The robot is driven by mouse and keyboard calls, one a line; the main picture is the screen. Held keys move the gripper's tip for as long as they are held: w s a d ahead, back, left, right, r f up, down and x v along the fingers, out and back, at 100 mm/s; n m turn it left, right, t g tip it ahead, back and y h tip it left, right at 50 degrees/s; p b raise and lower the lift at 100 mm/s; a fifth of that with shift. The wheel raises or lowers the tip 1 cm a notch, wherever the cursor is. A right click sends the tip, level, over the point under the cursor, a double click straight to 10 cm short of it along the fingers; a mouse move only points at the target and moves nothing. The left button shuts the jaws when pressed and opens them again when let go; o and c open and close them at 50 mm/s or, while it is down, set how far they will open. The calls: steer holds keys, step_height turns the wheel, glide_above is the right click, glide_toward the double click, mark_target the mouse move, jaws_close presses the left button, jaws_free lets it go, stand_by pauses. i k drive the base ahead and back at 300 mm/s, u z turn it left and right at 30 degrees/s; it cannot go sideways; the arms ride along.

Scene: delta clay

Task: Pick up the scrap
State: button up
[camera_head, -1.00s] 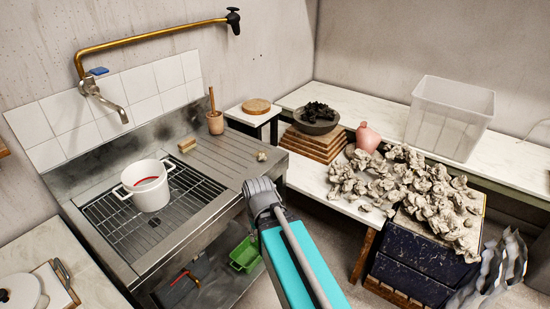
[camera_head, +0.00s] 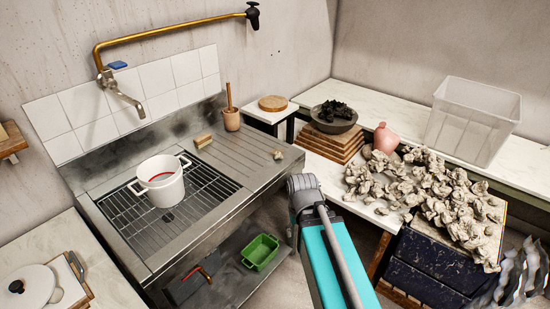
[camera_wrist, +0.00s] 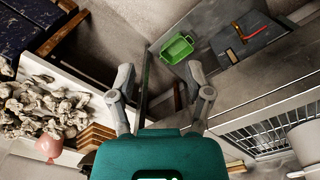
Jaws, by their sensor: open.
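A small pale clay scrap (camera_head: 278,155) lies on the ribbed drainboard of the metal sink (camera_head: 215,158), near its right end, in the head view. I cannot make it out in the wrist view. My gripper (camera_wrist: 160,76) is open in the wrist view, with nothing between its fingers. In the head view my arm rises at the lower middle, in front of the sink's right corner, and its fingers cannot be made out. A big heap of grey clay scraps (camera_head: 430,190) lies on the right-hand bench; the heap also shows at left in the wrist view (camera_wrist: 45,108).
A white pot (camera_head: 163,184) stands on the sink grate. A wooden block (camera_head: 203,141) and a cup with a wooden tool (camera_head: 231,119) are behind the scrap. A green tub (camera_head: 260,252) sits below the sink. A pink vase (camera_head: 385,138) and clear bin (camera_head: 471,121) stand right.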

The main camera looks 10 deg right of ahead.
mark_target(277, 156)
steer(key=k, duration=1.3)
steer(key=z, duration=0.35)
steer(key=i, duration=1.9)
steer(key=u, duration=0.5)
